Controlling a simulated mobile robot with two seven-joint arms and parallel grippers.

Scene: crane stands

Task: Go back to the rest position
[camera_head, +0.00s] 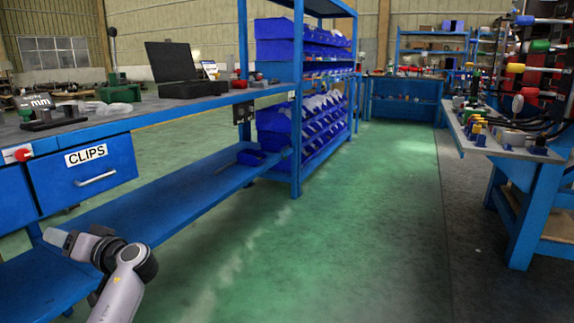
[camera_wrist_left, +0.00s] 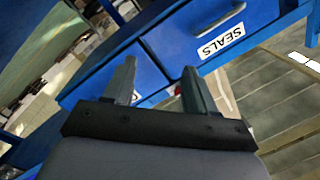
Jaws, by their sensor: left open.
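My left gripper (camera_head: 62,240) shows at the lower left in the head view, in front of the blue workbench (camera_head: 190,116) and its lower shelf. In the left wrist view its two grey fingers (camera_wrist_left: 160,85) stand apart with nothing between them. Beyond the fingers is a blue drawer with a SEALS label (camera_wrist_left: 221,41). My right gripper is in neither view.
A drawer labelled CLIPS (camera_head: 86,155) is shut at the left. A shelf with blue bins (camera_head: 275,130) stands behind the bench. A second blue table (camera_head: 530,185) with colored fittings stands at the right. The green floor (camera_head: 330,240) between them is clear.

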